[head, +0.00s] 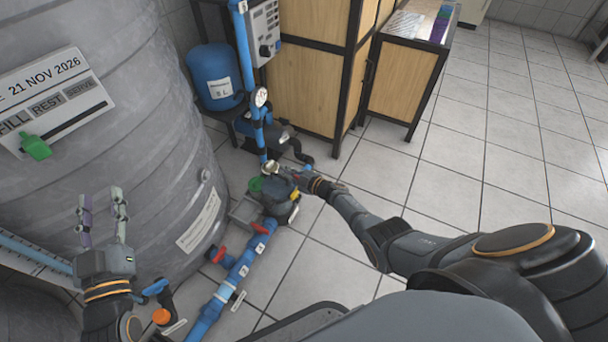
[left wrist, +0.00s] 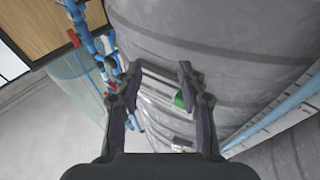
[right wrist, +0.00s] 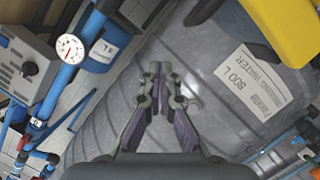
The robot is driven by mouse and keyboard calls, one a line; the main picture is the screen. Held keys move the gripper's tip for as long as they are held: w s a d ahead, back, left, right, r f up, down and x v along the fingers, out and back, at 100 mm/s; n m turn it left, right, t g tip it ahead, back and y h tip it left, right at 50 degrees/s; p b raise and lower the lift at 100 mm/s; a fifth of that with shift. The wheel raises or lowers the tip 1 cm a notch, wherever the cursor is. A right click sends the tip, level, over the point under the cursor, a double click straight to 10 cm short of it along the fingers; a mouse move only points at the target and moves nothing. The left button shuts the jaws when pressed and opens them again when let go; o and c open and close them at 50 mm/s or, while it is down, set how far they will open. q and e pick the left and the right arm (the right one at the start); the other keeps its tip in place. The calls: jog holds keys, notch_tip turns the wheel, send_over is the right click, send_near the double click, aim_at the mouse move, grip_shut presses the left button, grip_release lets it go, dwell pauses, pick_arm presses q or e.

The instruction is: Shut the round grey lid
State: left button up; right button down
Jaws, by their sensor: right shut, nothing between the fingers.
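A dark grey rounded housing (head: 272,205) with a yellow part (head: 294,196) stands on the blue pipe line beside the tank. I cannot clearly make out the round grey lid apart from it. My right gripper (head: 282,172) is at the top of this housing and partly covers it; touching or apart I cannot tell. In the right wrist view its fingertips (right wrist: 155,70) are together and empty, with the yellow part (right wrist: 290,30) large at top right. My left gripper (head: 102,192) is open and empty in front of the tank; its spread fingers show in the left wrist view (left wrist: 160,72).
The big grey ribbed tank (head: 110,130) fills the left, with a green pointer (head: 36,147) on its scale. Blue pipe (head: 236,275) with red valve handles runs along the floor. A blue vessel (head: 212,75) and wooden cabinet (head: 310,85) stand behind. Tiled floor is free at right.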

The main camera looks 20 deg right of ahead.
pick_arm(q)
jog(key=s+f+g+p, duration=0.3)
jog(key=f+g, duration=0.5)
jog(key=f, duration=0.9)
pick_arm(e)
jog(key=v, duration=0.5)
jog(key=shift+w+d+r, duration=0.2)
jog(key=shift+r, duration=0.05)
pick_arm(q)
jog(key=s+d+f+g+p, duration=0.1)
jog(key=s+f+g, duration=0.7)
jog(key=s, duration=0.6)
jog(key=shift+d+f, duration=0.2)
jog(key=shift+f, duration=1.2)
pick_arm(e)
jog(key=shift+v, duration=1.4)
jog(key=shift+d, duration=0.2)
